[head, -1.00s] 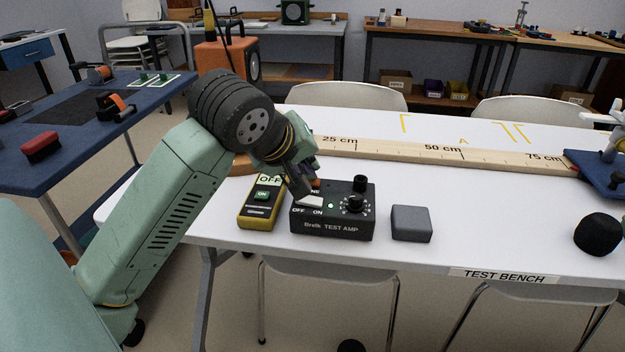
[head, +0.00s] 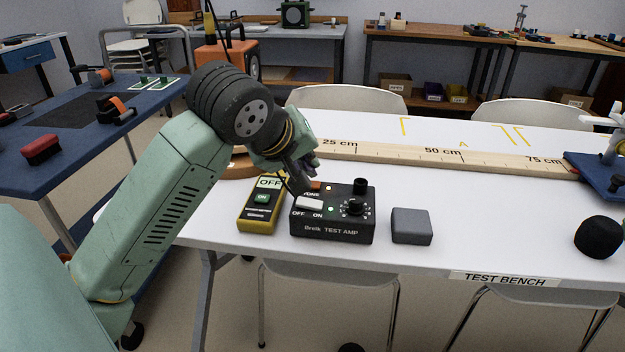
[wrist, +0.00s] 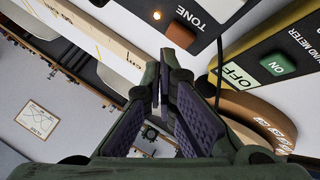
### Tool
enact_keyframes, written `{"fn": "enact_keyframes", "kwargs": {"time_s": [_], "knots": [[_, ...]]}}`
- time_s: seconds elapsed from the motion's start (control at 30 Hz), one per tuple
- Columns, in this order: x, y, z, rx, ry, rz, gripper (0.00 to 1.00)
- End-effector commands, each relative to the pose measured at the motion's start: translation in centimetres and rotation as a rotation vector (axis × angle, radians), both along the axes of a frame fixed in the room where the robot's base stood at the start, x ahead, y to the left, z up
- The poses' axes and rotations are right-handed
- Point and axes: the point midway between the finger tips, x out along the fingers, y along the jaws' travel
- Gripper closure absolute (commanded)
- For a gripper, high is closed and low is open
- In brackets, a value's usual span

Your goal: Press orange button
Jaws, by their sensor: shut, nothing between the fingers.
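The black test amp (head: 330,230) stands near the front edge of the white bench. Its orange button (head: 316,186), by the TONE label, shows at the back of its top face. The button also shows in the wrist view (wrist: 180,34), just beyond my fingertips. I cannot tell whether a fingertip touches the button.
A white rocker switch (head: 309,203), a green light and a black knob (head: 354,206) share the amp's top. A yellow sound meter (head: 258,212) stands close at left, a grey block (head: 411,226) at right. A wooden ruler (head: 430,156) lies behind. A cable runs near my gripper.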

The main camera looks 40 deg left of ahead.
Motion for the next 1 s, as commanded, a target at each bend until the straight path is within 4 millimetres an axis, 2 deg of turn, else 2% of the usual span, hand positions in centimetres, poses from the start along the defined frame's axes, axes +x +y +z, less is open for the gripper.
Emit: {"fn": "enact_keyframes", "kwargs": {"time_s": [0.47,1.0], "knots": [[0.0,0.0,0.8,0.0,-0.001,-0.001,1.0],[0.0,0.0,6.0,0.0,-0.001,-0.001,1.0]]}}
